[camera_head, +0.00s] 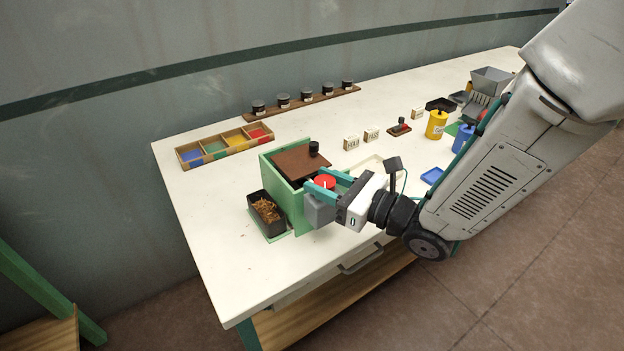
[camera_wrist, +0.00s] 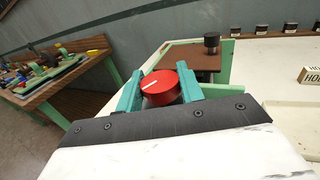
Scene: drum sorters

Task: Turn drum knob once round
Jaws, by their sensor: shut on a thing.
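The drum knob (camera_wrist: 160,87) is a red disc with a white pointer line on its face; the line points toward the left in the wrist view. The knob also shows in the head view (camera_head: 324,182). My gripper (camera_head: 322,184) is shut on the knob, with one teal finger on each side of it; the fingers also show in the wrist view (camera_wrist: 161,88). The drum box (camera_head: 283,206) has green walls and a brown lid (camera_head: 298,163) with a black knob on top. The drum inside is hidden.
A black bin of brown scraps (camera_head: 266,210) stands left of the box. A tray with coloured compartments (camera_head: 224,146) and a rack of jars (camera_head: 302,101) lie behind. Yellow (camera_head: 436,124) and blue (camera_head: 463,138) canisters stand to the right. The table's front left corner is clear.

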